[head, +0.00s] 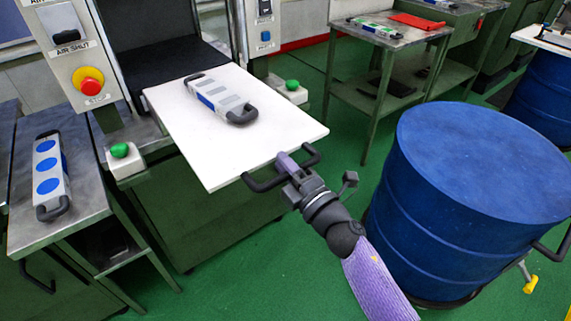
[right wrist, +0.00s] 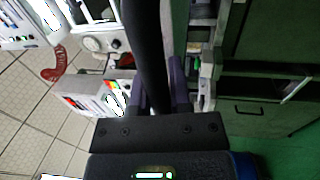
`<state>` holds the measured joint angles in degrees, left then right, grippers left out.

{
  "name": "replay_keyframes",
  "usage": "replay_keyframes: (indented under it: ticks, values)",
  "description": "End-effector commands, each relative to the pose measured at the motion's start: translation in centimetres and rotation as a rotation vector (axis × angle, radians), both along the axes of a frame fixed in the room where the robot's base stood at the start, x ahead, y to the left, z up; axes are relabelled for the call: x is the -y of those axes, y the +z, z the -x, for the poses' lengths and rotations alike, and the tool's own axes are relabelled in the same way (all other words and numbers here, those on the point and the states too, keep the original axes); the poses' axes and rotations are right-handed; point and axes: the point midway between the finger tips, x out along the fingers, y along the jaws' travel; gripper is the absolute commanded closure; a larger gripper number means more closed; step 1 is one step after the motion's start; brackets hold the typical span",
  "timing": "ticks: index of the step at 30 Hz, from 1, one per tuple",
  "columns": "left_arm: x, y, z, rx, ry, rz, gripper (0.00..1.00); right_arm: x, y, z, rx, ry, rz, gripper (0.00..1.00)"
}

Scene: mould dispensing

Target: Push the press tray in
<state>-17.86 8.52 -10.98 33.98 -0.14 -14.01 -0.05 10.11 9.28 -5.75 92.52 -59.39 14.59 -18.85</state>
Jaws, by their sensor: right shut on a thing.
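The press tray (head: 272,129) is a white flat board that sticks out of the press toward me in the head view. A dark handle (head: 262,185) is fixed along its front edge. My right gripper (head: 288,166) is shut on this handle. In the right wrist view the dark handle bar (right wrist: 150,50) runs between the fingers of my right gripper (right wrist: 164,90). A grey mould with black end handles (head: 218,98) lies on the tray. My left gripper is not in view.
The press opening (head: 165,50) is behind the tray. Green buttons (head: 120,150) (head: 292,85) flank it. A side table (head: 85,190) at left holds a mould with blue discs (head: 48,170). A blue drum (head: 480,180) stands close on the right.

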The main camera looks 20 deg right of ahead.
Motion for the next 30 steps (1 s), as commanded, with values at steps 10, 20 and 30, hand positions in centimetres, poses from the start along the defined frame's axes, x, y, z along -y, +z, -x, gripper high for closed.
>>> replay_keyframes:
  ticks: [10,20,30]
  values:
    - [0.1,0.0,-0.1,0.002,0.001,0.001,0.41,0.0,0.0,0.0,-0.001,0.0,0.0,1.0]
    - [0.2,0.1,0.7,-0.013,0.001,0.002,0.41,0.0,0.0,0.0,-0.001,0.0,0.0,1.0]
    - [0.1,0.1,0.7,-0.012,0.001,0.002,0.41,0.0,-0.1,0.0,-0.001,0.0,0.0,1.0]
